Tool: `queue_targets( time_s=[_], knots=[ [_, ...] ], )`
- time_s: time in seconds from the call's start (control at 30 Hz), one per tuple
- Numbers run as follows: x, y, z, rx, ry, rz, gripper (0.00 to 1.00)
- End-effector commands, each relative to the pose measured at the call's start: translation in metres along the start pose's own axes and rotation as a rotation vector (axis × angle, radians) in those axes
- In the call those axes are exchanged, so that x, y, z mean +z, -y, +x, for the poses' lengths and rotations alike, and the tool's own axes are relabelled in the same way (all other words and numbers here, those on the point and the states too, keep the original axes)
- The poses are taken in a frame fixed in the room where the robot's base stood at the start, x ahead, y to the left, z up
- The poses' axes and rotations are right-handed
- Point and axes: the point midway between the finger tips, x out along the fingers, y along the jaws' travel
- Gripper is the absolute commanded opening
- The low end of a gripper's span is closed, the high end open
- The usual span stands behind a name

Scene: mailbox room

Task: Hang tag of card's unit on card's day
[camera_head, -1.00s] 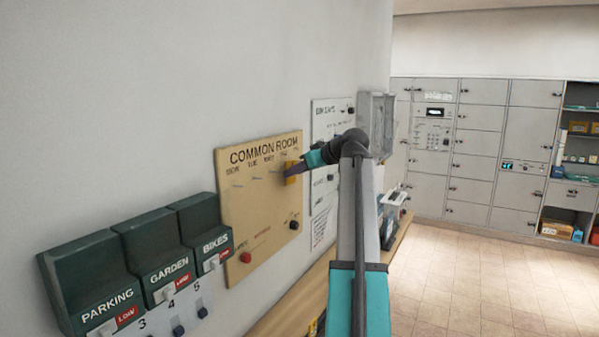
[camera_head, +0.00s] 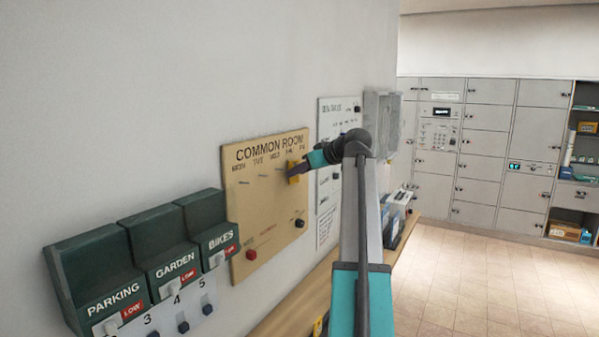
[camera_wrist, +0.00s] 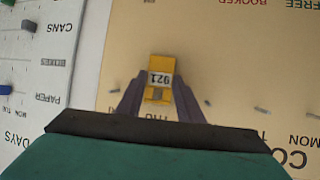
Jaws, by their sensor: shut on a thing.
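The tan COMMON ROOM board (camera_head: 262,215) hangs on the left wall, with day names along its top and a row of pegs below them. My gripper (camera_head: 308,163) is shut on a yellow tag (camera_head: 294,176) at the board's upper right. In the wrist view my gripper (camera_wrist: 158,95) has its two fingers on either side of the tag (camera_wrist: 161,66). The tag is close to the THU label (camera_wrist: 156,119). I cannot tell whether it is on a peg. No card is readable.
Green PARKING, GARDEN and BIKES boxes (camera_head: 168,258) are at the left. A white chart (camera_head: 326,205) is just right of the board. A wooden ledge (camera_head: 285,316) runs below. Grey lockers (camera_head: 485,155) stand behind open floor.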

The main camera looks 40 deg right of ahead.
Motion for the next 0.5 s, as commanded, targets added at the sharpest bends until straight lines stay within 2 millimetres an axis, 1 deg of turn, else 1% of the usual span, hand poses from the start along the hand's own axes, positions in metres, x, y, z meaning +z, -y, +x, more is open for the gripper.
queue_targets(
  time_s=[0.07,0.1,0.17,0.2,0.5],
  knots=[
    [0.0000,-0.0001,-0.0001,0.000,0.000,0.000,0.14],
    [0.0000,-0.0002,-0.0001,0.000,0.000,0.000,0.38],
    [0.0000,-0.0002,-0.0001,0.000,0.000,0.000,0.49],
    [0.0001,-0.0002,-0.0002,0.000,0.000,0.000,0.55],
    [0.0002,0.0001,-0.0005,0.000,0.000,0.000,0.55]
  ],
)
